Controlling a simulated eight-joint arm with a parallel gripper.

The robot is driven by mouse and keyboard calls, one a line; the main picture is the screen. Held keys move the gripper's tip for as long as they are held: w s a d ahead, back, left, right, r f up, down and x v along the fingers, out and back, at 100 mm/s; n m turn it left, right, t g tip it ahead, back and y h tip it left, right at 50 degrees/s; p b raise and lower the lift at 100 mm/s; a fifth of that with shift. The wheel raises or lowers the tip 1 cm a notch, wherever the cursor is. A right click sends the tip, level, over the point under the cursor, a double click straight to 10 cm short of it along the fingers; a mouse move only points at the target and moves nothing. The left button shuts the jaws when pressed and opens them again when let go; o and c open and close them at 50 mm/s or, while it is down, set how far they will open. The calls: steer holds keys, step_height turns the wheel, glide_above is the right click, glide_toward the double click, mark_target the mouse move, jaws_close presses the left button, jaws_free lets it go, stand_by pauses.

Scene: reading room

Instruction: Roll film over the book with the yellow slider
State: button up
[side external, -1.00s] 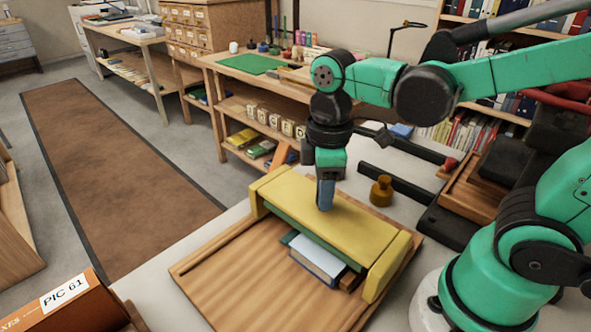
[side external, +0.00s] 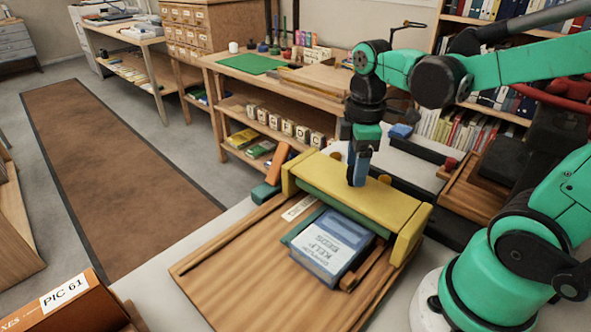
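The yellow slider (side external: 335,197) is a long bridge with a block at each end, standing across the far part of the wooden board (side external: 235,258). The book (side external: 335,243), grey-blue with a white label, lies flat on the board in front of the slider. Its far edge reaches close to or under the slider; I cannot tell which. My gripper (side external: 358,176) points down at the slider's top, near its middle, and appears to touch it. The fingertips are too small to show whether they are apart. No film can be made out over the book.
Wooden strips (side external: 368,262) lie beside the book on the board. An orange box (side external: 62,305) stands at the lower left. A teal and orange object (side external: 276,174) is just beyond the slider's left end. Shelves and a side table stand behind.

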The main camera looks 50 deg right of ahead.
stand_by(0.3)
steer(key=shift+r, duration=2.8)
steer(key=shift+a, duration=0.1)
steer(key=shift+a+f+m+t, duration=0.2)
steer(key=shift+m+t, duration=0.1)
steer(key=w+a+f+m+t, duration=0.2)
steer(key=a+m+t, duration=0.3)
steer(key=m, duration=0.3)
steer(key=shift+f+t, duration=0.45)
steer(key=shift+t, duration=0.35)
